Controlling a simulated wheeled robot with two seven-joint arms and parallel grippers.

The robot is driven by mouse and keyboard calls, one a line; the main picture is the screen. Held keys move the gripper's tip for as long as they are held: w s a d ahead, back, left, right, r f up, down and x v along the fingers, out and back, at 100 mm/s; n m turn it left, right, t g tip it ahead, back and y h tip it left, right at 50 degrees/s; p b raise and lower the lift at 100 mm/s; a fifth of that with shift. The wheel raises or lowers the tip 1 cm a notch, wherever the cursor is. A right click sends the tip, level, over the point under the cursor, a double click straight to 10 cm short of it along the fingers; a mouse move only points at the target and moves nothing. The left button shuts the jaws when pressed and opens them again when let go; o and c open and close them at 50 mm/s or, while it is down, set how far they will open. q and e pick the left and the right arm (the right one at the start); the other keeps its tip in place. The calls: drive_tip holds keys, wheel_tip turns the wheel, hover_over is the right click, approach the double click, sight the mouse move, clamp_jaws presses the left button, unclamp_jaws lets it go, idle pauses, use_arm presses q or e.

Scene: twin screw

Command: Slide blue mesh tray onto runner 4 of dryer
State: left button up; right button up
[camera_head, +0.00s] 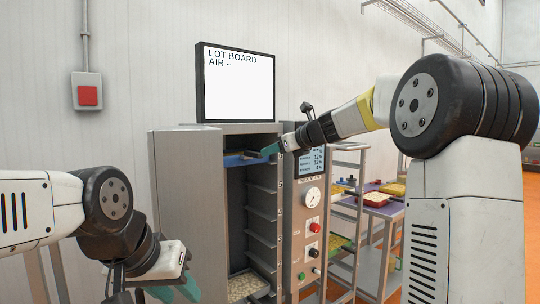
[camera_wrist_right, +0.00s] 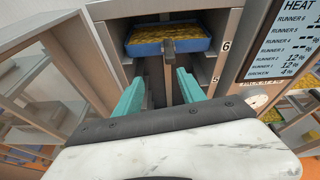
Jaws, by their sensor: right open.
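The blue mesh tray (camera_wrist_right: 135,50) holds yellow pieces. It sits high inside the open dryer (camera_head: 188,200), level with the label 6 in the right wrist view; it also shows as a blue edge in the head view (camera_head: 235,161). A grey handle (camera_wrist_right: 168,46) sticks out from its front. My right gripper (camera_wrist_right: 158,90) is open in front of the tray, its teal fingers on either side of the handle's line and apart from the tray. My left gripper (camera_head: 174,292) is low at the left, partly cut off by the frame; its jaw gap is unclear.
Empty runners (camera_head: 262,215) line the dryer below the tray, with a tray of pale pieces (camera_head: 247,284) at the bottom. The control panel (camera_head: 312,215) stands on the right. A purple table (camera_head: 378,208) with trays is farther right. The lot board (camera_head: 238,95) reads "AIR --".

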sight(254, 153)
drive_tip(key=shift+m, duration=0.8)
drive_tip(key=x, duration=0.5)
drive_tip(key=w+d+r+x, duration=0.1)
drive_tip(key=x, duration=0.9)
drive_tip(key=shift+w+d+r, duration=0.1)
drive_tip(key=shift+w+d, duration=0.1)
drive_tip(key=shift+w, duration=0.45)
drive_tip(key=c, duration=0.8)
clamp_jaws()
drive_tip(key=shift+r, duration=0.25)
